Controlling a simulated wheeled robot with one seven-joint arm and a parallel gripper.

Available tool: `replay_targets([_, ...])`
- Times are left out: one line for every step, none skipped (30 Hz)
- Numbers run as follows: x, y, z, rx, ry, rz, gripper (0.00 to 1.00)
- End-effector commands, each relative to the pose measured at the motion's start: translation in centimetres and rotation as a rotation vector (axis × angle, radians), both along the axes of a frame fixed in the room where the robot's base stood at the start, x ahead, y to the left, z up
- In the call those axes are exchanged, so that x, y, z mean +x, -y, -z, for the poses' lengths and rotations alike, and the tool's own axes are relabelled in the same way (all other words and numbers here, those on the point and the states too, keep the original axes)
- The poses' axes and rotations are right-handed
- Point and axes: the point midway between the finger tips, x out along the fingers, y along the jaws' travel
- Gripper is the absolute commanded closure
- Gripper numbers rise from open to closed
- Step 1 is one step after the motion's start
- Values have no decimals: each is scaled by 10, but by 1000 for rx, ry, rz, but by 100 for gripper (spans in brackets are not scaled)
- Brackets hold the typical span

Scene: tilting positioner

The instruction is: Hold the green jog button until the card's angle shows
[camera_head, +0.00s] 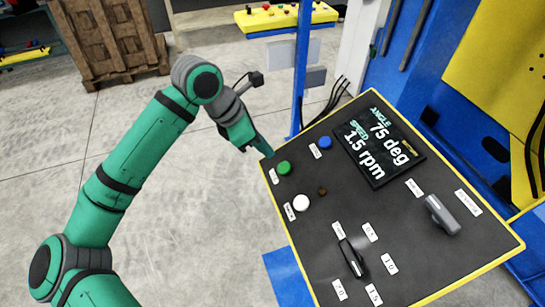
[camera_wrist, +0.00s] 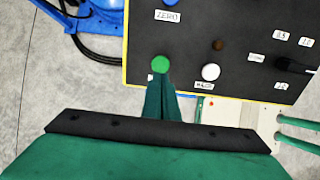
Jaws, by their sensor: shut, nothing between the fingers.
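The green jog button (camera_head: 284,168) sits near the left edge of the dark sloped control panel (camera_head: 400,255). It also shows in the wrist view (camera_wrist: 160,64), just beyond my fingertips. My gripper (camera_head: 268,153) is shut and empty, with its tips by the panel's edge next to the green button. In the wrist view its green fingers (camera_wrist: 161,84) point at the button; I cannot tell whether they touch it. The display (camera_head: 378,140) reads ANGLE 75 deg and SPEED 1.5 rpm. I cannot make out a card with an angle on it.
A blue button (camera_head: 325,142) and a white button (camera_head: 301,203) flank the green one. A small brown knob (camera_head: 322,191), a black speed selector (camera_head: 352,258) and a grey handle (camera_head: 441,215) are also on the panel. A blue post (camera_head: 301,70) stands behind.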

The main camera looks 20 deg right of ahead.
Motion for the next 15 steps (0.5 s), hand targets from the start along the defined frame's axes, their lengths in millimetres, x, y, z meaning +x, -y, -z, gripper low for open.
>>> replay_targets([1, -6, -9, 2, 2, -2, 100])
replay_targets([1, -8, -13, 2, 3, -4, 100])
replay_targets([1, -12, -19, 1, 2, -5, 100])
replay_targets([1, -14, -23, 1, 2, -5, 100])
replay_targets([1, -17, -26, 1, 2, -7, 100])
replay_targets([1, -19, -30, 2, 2, -8, 100])
replay_targets([1, -21, -32, 1, 1, -9, 100])
replay_targets([1, -22, -34, 1, 1, -9, 100])
replay_targets([1, -24, -36, 1, 0, -9, 100])
replay_targets([1, -25, -38, 1, 0, -9, 100])
replay_targets([1, -25, -39, 1, 1, -9, 100])
replay_targets([1, -26, -40, 1, 1, -9, 100])
replay_targets([1, -26, -40, 1, 1, -9, 100])
replay_targets([1, -26, -40, 1, 1, -9, 100])
replay_targets([1, -26, -41, 0, 1, -9, 100])
